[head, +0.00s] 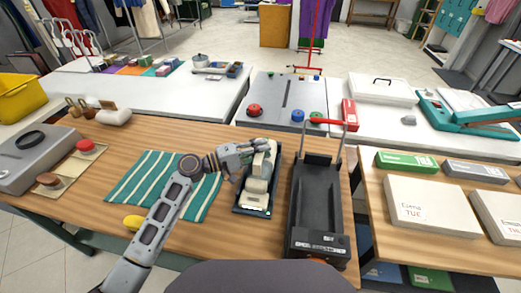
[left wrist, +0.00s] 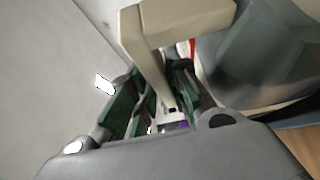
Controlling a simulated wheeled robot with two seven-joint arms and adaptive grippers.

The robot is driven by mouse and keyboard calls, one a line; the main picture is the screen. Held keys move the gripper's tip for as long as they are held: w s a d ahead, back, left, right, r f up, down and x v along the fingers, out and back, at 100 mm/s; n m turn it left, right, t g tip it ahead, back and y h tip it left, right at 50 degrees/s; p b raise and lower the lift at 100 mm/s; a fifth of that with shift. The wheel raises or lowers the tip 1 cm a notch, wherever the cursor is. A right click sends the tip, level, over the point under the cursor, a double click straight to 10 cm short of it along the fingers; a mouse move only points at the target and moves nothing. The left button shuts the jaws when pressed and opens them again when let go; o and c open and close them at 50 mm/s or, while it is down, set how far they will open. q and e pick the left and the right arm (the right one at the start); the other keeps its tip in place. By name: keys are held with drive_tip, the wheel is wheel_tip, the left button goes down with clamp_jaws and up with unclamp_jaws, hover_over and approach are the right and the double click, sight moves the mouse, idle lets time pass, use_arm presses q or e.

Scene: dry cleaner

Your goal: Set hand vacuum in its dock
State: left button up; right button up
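The hand vacuum (head: 258,178) is cream and grey. It is upright in or just over a dark, shallow base (head: 240,210) that looks like its dock, on the wooden table. I cannot tell if it is fully seated. My left gripper (head: 240,160) is at its upper left side. In the left wrist view, the dark green finger pads of this gripper (left wrist: 158,98) lie on both sides of the vacuum's cream handle (left wrist: 180,20) and appear closed on it. The vacuum's grey body (left wrist: 255,65) fills the upper right there. My right gripper is not in view.
A black tray-like appliance (head: 318,195) with a red handle stands close right of the base. A green striped cloth (head: 150,180) and a yellow object (head: 133,222) lie left. Boxes (head: 430,205) cover the right table. A grey case (head: 30,160) sits far left.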

use_arm(q)
drive_tip(key=shift+o, duration=1.4)
drive_tip(key=shift+f, duration=0.15)
drive_tip(key=shift+s+a, duration=0.15)
drive_tip(key=shift+a, duration=0.25)
drive_tip(key=v, duration=1.1)
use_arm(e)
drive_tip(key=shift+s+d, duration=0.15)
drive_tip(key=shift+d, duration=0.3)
use_arm(q)
drive_tip(key=shift+r, duration=0.25)
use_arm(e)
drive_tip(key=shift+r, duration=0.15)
use_arm(q)
wheel_tip(320, 180, up, 9)
drive_tip(key=p, duration=0.9)
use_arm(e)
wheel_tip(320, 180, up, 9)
use_arm(q)
drive_tip(key=shift+r+p, duration=0.45)
drive_tip(key=shift+p, duration=0.1)
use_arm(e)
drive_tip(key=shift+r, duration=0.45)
